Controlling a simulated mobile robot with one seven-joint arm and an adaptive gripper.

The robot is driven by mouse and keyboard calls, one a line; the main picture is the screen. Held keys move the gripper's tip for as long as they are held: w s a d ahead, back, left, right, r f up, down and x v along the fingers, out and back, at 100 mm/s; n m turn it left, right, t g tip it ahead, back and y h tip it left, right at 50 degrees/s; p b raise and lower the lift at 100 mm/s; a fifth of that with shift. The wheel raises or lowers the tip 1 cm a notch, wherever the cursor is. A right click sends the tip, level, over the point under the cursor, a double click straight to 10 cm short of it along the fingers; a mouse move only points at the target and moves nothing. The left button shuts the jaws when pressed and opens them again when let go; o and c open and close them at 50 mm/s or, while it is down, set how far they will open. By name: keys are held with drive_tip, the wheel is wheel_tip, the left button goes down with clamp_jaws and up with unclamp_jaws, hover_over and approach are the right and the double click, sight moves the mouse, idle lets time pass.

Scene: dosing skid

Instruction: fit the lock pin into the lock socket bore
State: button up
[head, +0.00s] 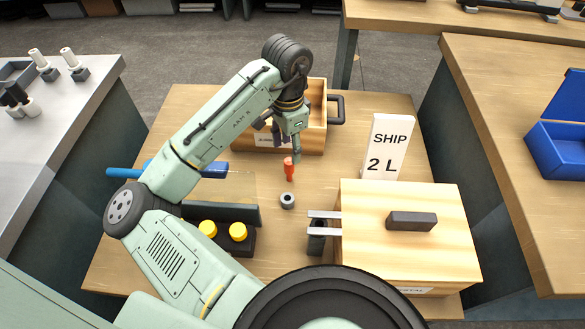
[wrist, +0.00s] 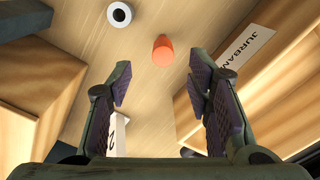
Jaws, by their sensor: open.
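The orange-red lock pin (head: 289,170) stands roughly upright on the wooden table. In the wrist view the pin (wrist: 163,50) shows beyond my fingertips, between their lines and touching neither. The lock socket, a short grey ring with a dark bore (head: 287,204), sits on the table nearer the robot than the pin. In the wrist view the socket (wrist: 110,17) is at the upper left, its bore clear. My gripper (wrist: 161,84) is open and empty, pointing down. In the head view my gripper (head: 296,154) is just above the pin; its fingers are partly hidden.
A wooden box with a handle (head: 316,100) stands behind the pin. A white sign reading SHIP 2 L (head: 388,147) and a lidded wooden box (head: 446,222) are at right. A dark holder with yellow caps (head: 240,250) is at front left. A blue-handled tool (head: 124,173) lies left.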

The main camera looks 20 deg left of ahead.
sight(289, 161)
drive_tip(key=f, duration=0.5)
drive_tip(key=f+p, duration=0.1)
drive_tip(key=f, duration=0.2)
drive_tip(key=shift+w+f, duration=0.25)
drive_tip(key=shift+c, duration=0.5)
clamp_jaws()
